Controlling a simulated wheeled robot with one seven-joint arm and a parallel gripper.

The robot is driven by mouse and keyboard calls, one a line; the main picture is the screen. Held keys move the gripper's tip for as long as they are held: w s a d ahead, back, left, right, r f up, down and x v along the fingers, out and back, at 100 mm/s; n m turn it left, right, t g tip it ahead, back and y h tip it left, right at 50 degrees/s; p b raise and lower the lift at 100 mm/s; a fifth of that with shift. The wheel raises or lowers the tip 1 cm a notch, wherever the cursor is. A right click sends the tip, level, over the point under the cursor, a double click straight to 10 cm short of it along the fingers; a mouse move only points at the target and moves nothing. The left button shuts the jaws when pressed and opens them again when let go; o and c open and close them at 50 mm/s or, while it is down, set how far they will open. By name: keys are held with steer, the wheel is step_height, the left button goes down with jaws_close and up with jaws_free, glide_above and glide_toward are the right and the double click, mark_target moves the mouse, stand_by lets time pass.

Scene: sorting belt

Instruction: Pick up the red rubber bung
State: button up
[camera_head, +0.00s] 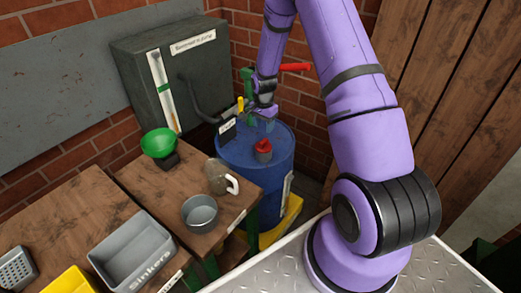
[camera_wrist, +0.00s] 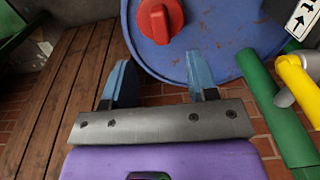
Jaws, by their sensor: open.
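The red rubber bung (camera_head: 263,145) sits on top of the blue drum (camera_head: 240,160), seated on a small dark grey piece. In the wrist view the bung (camera_wrist: 160,18) is a red disc with a raised grip, on the blue drum top (camera_wrist: 215,35) at the upper edge of the picture. My gripper (camera_head: 266,122) is above the drum, a little behind the bung in the head view. In the wrist view my gripper (camera_wrist: 160,75) has its two blue fingers wide apart with nothing between them. The bung lies beyond the fingertips, roughly midway between them.
A green pipe (camera_wrist: 278,110) with a yellow part (camera_wrist: 298,78) stands close to the right finger. A dark cabinet (camera_head: 170,70) is behind left.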

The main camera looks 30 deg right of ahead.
mark_target(264, 141)
step_height(264, 141, down, 9)
steer(key=shift+d+f, duration=0.1)
stand_by(0.5)
jaws_close()
